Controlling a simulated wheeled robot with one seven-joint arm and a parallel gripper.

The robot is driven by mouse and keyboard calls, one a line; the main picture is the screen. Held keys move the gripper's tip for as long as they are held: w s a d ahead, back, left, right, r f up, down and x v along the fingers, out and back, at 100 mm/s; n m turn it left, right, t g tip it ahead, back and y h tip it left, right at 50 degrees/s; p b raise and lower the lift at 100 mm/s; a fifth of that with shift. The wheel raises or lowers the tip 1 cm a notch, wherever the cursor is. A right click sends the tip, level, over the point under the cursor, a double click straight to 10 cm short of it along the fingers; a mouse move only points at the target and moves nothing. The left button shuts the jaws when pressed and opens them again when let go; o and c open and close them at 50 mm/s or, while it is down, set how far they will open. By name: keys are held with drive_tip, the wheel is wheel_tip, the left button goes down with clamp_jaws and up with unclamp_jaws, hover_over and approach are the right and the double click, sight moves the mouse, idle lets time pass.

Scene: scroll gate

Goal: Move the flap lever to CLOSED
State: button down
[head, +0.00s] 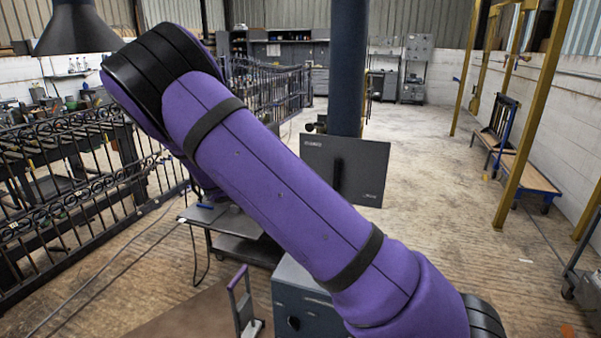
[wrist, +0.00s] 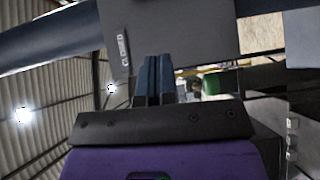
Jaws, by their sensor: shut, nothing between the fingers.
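A dark grey panel (head: 362,172) stands in front of a blue column in the head view, with small lettering at its top left and bottom right. A short dark upright piece (head: 337,175) on it may be the flap lever; I cannot be sure. In the wrist view a grey panel (wrist: 185,35) fills the top, with the word CLOSED (wrist: 121,50) written sideways near its left edge. My gripper (wrist: 155,62) is shut and empty, its fingertips pointing at the panel's lower edge; contact cannot be told. No lever shows clearly there. My purple arm hides the gripper in the head view.
A blue column (head: 347,65) rises behind the panel. A low dark table (head: 240,222) and a grey-blue box (head: 300,300) stand below my arm. Black iron railings (head: 75,190) line the left.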

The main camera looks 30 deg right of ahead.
drive_tip(key=shift+w+a, duration=0.1)
drive_tip(key=shift+a, duration=0.75)
drive_tip(key=s+d+r+y, duration=0.1)
drive_tip(key=s+r+y, duration=0.2)
drive_tip(key=s+y, duration=0.3)
drive_tip(key=s+d+r+y, duration=0.1)
drive_tip(key=s+r+y, duration=0.3)
drive_tip(key=s, duration=0.5)
drive_tip(key=s+a+r+n+t+y, duration=0.1)
drive_tip(key=s+a+r+t+y, duration=0.2)
drive_tip(key=s, duration=0.7)
drive_tip(key=s+a+r+t+y, duration=0.4)
drive_tip(key=s+a+r, duration=0.1)
drive_tip(key=s, duration=0.5)
drive_tip(key=shift+a+r+n+t, duration=0.3)
drive_tip(key=shift+r+n, duration=0.1)
drive_tip(key=shift+r, duration=0.1)
drive_tip(key=shift+s+d, duration=0.1)
